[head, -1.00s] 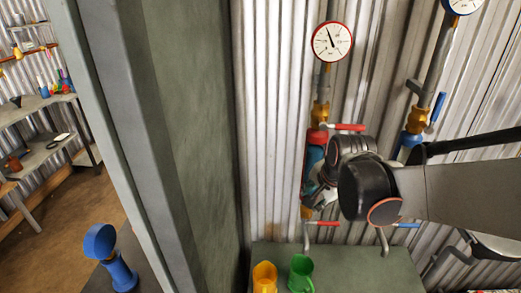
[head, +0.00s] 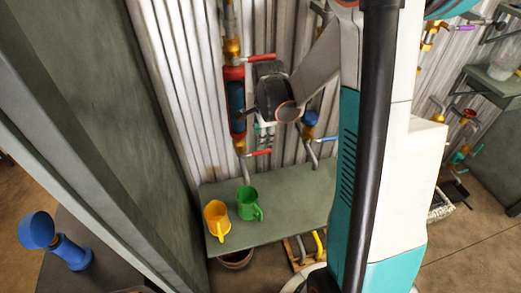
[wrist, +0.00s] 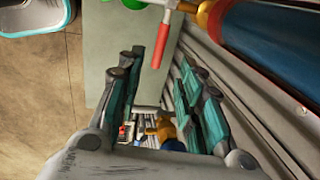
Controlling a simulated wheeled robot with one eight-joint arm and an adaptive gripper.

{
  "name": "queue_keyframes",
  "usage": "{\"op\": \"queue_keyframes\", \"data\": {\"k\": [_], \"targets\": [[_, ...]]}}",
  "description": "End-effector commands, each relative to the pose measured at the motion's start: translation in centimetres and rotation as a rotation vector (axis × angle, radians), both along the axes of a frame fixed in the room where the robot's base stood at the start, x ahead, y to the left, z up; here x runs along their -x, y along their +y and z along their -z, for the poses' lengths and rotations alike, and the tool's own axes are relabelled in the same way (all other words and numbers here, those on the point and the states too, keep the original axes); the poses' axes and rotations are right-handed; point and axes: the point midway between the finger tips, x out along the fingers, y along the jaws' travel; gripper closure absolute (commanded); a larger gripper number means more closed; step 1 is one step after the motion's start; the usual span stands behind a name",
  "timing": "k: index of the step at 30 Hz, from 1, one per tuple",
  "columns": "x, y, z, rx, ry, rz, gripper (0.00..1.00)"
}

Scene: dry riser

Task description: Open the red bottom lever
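The red bottom lever (head: 258,153) sticks out to the right from the lower end of the left riser pipe, just above the green table. In the wrist view its red handle (wrist: 161,45) points down the picture, its free end close to the gap between my fingertips. My gripper (wrist: 158,82) is open, with its two teal fingers apart and nothing held between them. In the head view my gripper (head: 263,133) is partly hidden by my wrist, a little above the lever. I cannot tell if a finger touches it.
An upper red lever (head: 261,57) and the red and blue pipe body (head: 235,100) are close to my wrist. A yellow mug (head: 216,220) and a green mug (head: 247,203) stand on the green table (head: 290,200) below. A blue valve (head: 310,120) is to the right.

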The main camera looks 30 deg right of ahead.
Motion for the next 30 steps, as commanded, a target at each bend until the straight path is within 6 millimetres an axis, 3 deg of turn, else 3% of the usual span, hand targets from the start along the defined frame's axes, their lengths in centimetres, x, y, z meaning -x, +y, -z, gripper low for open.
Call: {"op": "queue_keyframes", "data": {"k": [1, 6, 13, 18, 28, 30], "targets": [[-0.2, -0.1, 1.4, 0.0, 0.0, 0.0, 0.66], [-0.9, -0.2, 4.7, 0.0, -0.001, -0.001, 0.66], [-1.5, -0.4, 8.0, 0.001, -0.001, -0.002, 0.66], [-1.7, -0.5, 9.0, 0.001, -0.001, -0.002, 0.66], [-1.8, -0.5, 9.2, 0.001, -0.001, -0.002, 0.66], [-1.8, -0.5, 9.2, 0.001, -0.002, -0.002, 0.82]]}}
